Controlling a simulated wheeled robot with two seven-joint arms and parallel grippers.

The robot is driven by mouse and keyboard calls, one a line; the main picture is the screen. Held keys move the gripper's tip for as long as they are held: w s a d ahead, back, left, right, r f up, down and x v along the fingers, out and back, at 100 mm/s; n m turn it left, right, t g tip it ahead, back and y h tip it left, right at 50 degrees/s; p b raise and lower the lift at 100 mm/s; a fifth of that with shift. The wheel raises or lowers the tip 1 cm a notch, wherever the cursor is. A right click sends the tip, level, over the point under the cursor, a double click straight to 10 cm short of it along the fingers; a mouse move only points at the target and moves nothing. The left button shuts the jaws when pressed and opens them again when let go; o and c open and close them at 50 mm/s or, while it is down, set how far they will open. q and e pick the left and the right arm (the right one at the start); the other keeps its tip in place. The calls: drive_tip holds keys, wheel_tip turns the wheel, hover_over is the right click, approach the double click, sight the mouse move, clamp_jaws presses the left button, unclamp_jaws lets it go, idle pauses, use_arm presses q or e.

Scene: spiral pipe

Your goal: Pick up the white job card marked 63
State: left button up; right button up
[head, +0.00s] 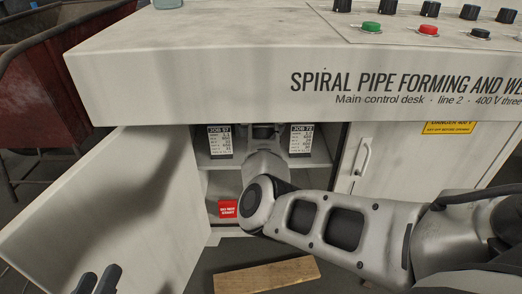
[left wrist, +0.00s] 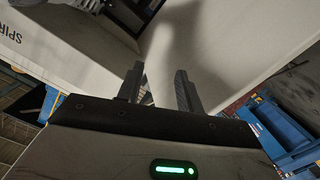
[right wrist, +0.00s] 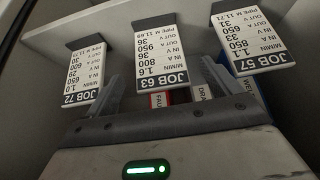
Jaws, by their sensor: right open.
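The white job card marked 63 (right wrist: 155,55) hangs upside down in the right wrist view, under a dark clip, between the cards marked 72 (right wrist: 88,75) and 57 (right wrist: 245,42). My right gripper (right wrist: 163,88) is open and empty, its fingers to either side of card 63 in that view; I cannot tell how deep the card sits between them. In the head view my right arm reaches into the cabinet and hides card 63; cards 57 (head: 220,142) and 72 (head: 301,140) show beside it. My left gripper (head: 97,280) is open and empty, low at the left, outside the cabinet.
The open cabinet door (head: 115,190) stands at the left; the right door (head: 400,155) is shut. The desk top (head: 230,45) overhangs the opening. A red labelled item (head: 228,209) sits low inside. A wooden board (head: 265,276) lies on the floor. A red bin (head: 45,85) stands far left.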

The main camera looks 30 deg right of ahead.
drive_tip(key=b+x, duration=0.1)
drive_tip(key=x, duration=0.2)
drive_tip(key=shift+f, duration=0.4)
drive_tip(key=shift+w+d, duration=0.1)
drive_tip(key=c, duration=1.3)
use_arm(q)
drive_tip(key=r, duration=0.1)
drive_tip(key=w+r+m+t, duration=0.1)
drive_tip(key=r+t+h, duration=0.1)
drive_tip(key=shift+w+a+r+m, duration=0.1)
drive_tip(key=shift+w+a+m, duration=0.15)
drive_tip(key=shift+w+m, duration=0.1)
use_arm(e)
drive_tip(key=shift+c, duration=0.2)
use_arm(q)
drive_tip(key=shift+r, duration=0.1)
